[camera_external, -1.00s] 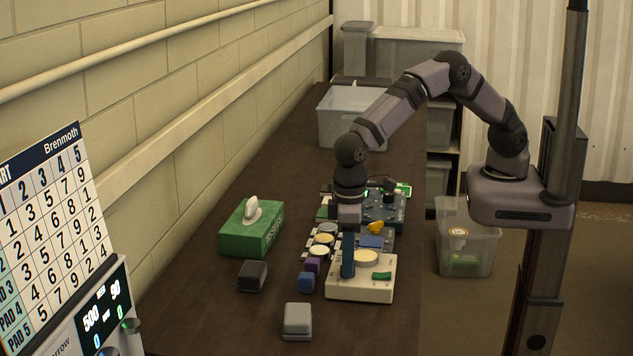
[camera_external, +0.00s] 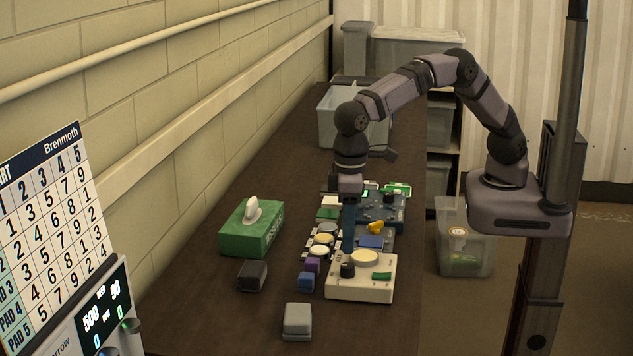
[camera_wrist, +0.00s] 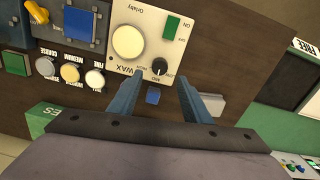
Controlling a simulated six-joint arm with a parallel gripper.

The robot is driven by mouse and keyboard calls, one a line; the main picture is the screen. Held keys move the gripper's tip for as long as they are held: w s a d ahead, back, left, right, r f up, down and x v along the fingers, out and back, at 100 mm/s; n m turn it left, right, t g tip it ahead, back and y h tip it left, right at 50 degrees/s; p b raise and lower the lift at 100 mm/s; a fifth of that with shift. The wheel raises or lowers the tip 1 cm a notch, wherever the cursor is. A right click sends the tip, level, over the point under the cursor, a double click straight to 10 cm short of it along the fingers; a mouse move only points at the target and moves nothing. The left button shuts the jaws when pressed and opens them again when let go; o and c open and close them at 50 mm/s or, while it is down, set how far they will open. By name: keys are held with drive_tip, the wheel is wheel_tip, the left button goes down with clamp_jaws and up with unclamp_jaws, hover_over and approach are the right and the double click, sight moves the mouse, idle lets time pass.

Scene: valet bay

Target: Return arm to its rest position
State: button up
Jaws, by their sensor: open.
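My gripper (camera_external: 348,228) is open and empty, pointing down just above the cream control box (camera_external: 345,289) on the dark table. In the wrist view, the two blue fingers of my gripper (camera_wrist: 163,98) stand apart, with a small blue block (camera_wrist: 153,96) showing between them. The cream box (camera_wrist: 118,45) there bears the word WAX, a round cream pad, a green switch and a black knob (camera_wrist: 159,66). The knob also shows in the external view (camera_external: 347,270), below my fingers and apart from them.
A green tissue box (camera_external: 250,232), a dark block (camera_external: 252,276) and a grey block (camera_external: 297,320) lie to the left and front. Blue panels with a yellow knob (camera_external: 375,228) stand behind the cream box. A clear bin (camera_external: 345,125) stands at the far end. A chart board (camera_external: 45,230) is at left.

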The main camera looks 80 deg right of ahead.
drive_tip(key=shift+r, duration=0.4)
